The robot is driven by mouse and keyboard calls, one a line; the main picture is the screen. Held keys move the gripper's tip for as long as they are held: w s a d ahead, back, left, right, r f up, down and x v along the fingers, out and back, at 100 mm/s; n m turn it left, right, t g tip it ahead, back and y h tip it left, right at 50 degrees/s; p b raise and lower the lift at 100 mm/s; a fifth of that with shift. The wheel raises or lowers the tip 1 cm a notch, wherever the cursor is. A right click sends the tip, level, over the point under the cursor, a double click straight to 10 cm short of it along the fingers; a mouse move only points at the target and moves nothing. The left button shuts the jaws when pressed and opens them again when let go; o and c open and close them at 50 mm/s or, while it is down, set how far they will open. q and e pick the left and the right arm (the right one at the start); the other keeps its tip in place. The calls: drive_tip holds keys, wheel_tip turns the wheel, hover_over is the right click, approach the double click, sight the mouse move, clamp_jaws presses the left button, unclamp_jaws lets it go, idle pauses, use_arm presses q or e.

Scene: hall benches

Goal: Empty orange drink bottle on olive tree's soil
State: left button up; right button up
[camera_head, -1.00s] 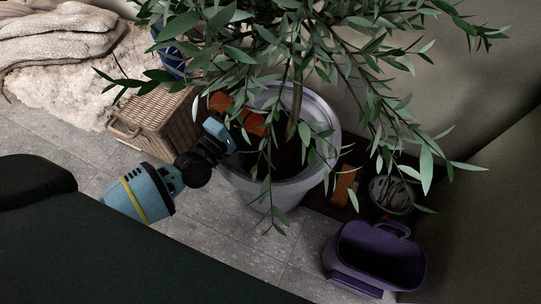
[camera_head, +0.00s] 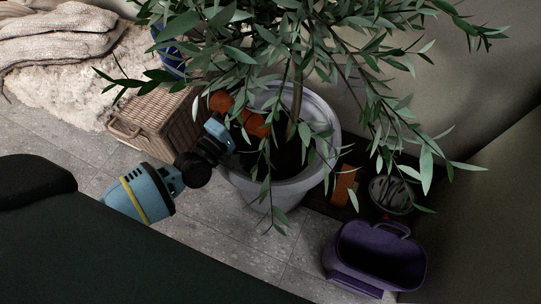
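The olive tree (camera_head: 296,75) stands in a large pale grey pot (camera_head: 322,108), with dark soil (camera_head: 287,155) showing inside between leaves. My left gripper (camera_head: 219,129) reaches in from the left to the pot's left rim. An orange bottle (camera_head: 256,124) lies slanted at the gripper's far side, over the left part of the pot. Leaves cover parts of it, and its opening cannot be made out. The gripper appears to hold it, but its fingertips are partly hidden. My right gripper is not in view.
A wicker basket (camera_head: 157,122) and a fluffy cream rug (camera_head: 75,85) are left of the pot. A purple bin (camera_head: 376,262), an orange object (camera_head: 345,187) and a small round pot (camera_head: 392,193) are at the right. Grey tiles (camera_head: 225,245) in front are clear.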

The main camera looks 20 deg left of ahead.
use_arm(q)
drive_tip(key=shift+m, duration=0.5)
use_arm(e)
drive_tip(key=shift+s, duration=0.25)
use_arm(q)
drive_tip(key=shift+d, duration=0.1)
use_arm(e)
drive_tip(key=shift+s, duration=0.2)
